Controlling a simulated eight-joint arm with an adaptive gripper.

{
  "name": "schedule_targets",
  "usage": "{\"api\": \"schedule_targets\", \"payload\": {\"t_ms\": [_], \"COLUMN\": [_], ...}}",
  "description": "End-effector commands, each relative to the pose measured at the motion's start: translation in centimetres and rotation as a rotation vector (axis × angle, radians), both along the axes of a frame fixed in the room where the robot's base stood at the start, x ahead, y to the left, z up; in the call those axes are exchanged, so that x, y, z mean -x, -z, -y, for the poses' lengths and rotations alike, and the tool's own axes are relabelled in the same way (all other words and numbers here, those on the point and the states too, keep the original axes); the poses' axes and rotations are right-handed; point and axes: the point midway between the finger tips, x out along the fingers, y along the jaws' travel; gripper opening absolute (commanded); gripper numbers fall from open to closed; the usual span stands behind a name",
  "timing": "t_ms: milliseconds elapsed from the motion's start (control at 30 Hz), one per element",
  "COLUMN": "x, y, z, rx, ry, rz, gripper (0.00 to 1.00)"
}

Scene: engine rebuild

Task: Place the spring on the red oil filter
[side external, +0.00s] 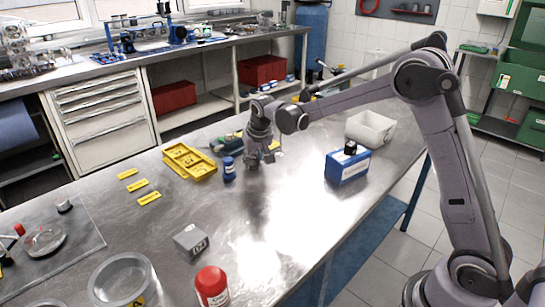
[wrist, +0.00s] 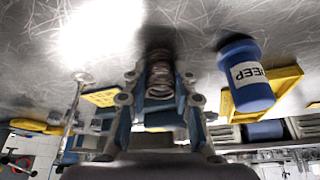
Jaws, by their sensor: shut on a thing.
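The red oil filter (side external: 212,290) stands upright on the metal table at the front of the side view, with a white label on its side. My gripper (side external: 255,162) is farther back on the table, beside a small blue can (side external: 229,170) and well away from the filter. In the wrist view my gripper (wrist: 161,80) is shut on a coiled metal spring (wrist: 159,77), which sits between the two fingers. The spring is too small to make out in the side view. The filter does not show in the wrist view.
A grey block (side external: 191,241) and a clear round container (side external: 123,282) stand near the filter. A yellow tray (side external: 189,162) is left of my gripper. A blue-and-white box (side external: 347,166) and a white bin (side external: 370,128) stand right. The table's middle is largely clear.

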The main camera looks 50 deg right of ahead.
Motion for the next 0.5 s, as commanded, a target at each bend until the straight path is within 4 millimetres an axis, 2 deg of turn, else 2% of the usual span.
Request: {"api": "schedule_targets", "payload": {"t_ms": [267, 500], "x": [0.0, 0.0], "y": [-0.3, -2.7], "z": [0.0, 0.0], "rx": [0.000, 0.000], "ry": [0.000, 0.000], "rz": [0.000, 0.000], "gripper": [0.00, 0.00]}}
